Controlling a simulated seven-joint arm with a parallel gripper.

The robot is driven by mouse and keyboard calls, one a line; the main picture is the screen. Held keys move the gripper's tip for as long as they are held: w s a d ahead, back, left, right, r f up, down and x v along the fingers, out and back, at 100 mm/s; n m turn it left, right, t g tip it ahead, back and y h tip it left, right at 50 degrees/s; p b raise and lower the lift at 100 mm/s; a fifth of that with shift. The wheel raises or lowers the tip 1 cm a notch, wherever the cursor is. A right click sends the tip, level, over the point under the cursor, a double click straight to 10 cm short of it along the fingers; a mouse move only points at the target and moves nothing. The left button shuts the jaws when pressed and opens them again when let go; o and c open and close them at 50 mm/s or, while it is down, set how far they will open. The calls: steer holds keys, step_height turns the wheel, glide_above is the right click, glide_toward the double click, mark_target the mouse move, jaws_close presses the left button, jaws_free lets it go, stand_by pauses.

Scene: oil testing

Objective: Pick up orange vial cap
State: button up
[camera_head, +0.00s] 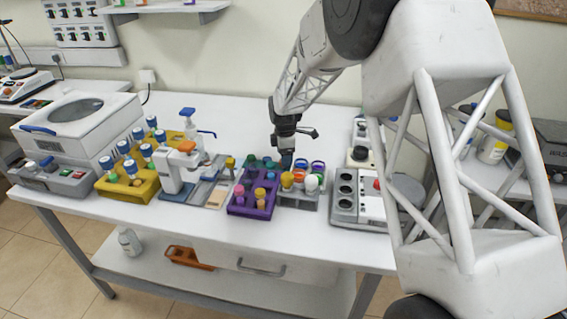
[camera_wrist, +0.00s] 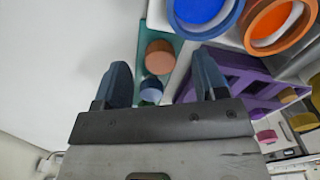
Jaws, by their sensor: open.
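An orange-brown vial cap (camera_wrist: 160,57) stands in a green rack (camera_wrist: 151,32) in the wrist view, just beyond a blue cap (camera_wrist: 151,88). My gripper (camera_wrist: 163,64) is open, with its two dark fingers apart and both caps showing between them. I cannot tell how far the fingertips are above the caps. In the head view my gripper (camera_head: 287,164) points down over the rear of the racks, beside the green rack (camera_head: 252,160). The orange-brown cap cannot be picked out clearly there.
A purple rack (camera_head: 236,207) with several vials stands in front. A grey holder (camera_head: 300,200) with coloured rings and a white round-topped item is on the right. Left are a white microscope-like device (camera_head: 172,168) and a yellow rack (camera_head: 140,187). The bench behind is clear.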

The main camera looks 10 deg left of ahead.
steer(key=shift+f, duration=0.95)
steer(key=c, duration=1)
